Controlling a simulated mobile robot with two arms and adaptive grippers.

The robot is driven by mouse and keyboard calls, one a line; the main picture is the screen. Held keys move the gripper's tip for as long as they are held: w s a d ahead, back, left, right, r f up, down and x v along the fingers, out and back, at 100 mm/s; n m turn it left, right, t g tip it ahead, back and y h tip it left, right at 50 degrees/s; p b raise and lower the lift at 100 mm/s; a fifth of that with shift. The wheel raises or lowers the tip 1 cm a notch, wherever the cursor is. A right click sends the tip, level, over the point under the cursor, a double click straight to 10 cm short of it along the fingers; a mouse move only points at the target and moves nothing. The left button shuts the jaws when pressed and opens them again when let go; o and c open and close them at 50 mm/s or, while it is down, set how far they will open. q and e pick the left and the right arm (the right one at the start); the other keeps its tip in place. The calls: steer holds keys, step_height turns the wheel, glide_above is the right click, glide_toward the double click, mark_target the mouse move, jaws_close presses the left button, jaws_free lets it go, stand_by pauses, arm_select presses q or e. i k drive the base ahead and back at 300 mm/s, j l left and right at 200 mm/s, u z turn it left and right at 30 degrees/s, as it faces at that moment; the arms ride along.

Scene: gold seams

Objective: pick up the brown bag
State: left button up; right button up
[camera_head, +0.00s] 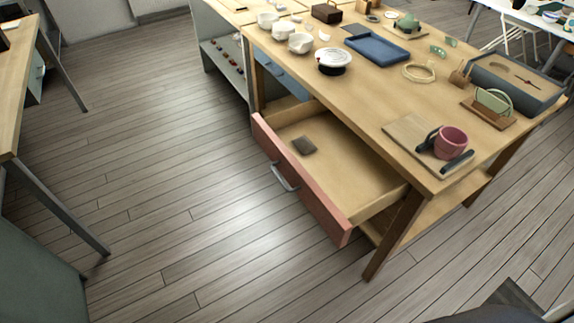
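A small dark brown item with what looks like a top handle (326,13) stands at the far end of the wooden table (290,62). It could be the brown bag, but it is too small to be sure. A small flat grey-brown item (303,146) lies in the open pink-fronted drawer (345,172); I cannot tell what it is. Neither of my grippers shows in the head view.
The tabletop holds white bowls (300,43), a white cap-like item (333,61), a blue tray (376,48), a dark grey tray (515,82) and a pink cup (451,142) on a board. The drawer juts out over the floor. Wooden floor (180,190) is clear to its left.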

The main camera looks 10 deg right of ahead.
mark_target(303, 144)
steer(key=l+z, duration=0.1)
steer(key=z, duration=0.35)
steer(key=l+z, duration=0.15)
steer(key=z, duration=0.3)
steer(key=l+z, duration=0.1)
steer(key=z, duration=0.35)
steer(key=i+j+u, duration=0.1)
steer(key=j, duration=0.2)
steer(key=i+j+u, duration=0.1)
steer(key=j, duration=0.2)
steer(key=i+j+u, duration=0.1)
steer(key=j, duration=0.15)
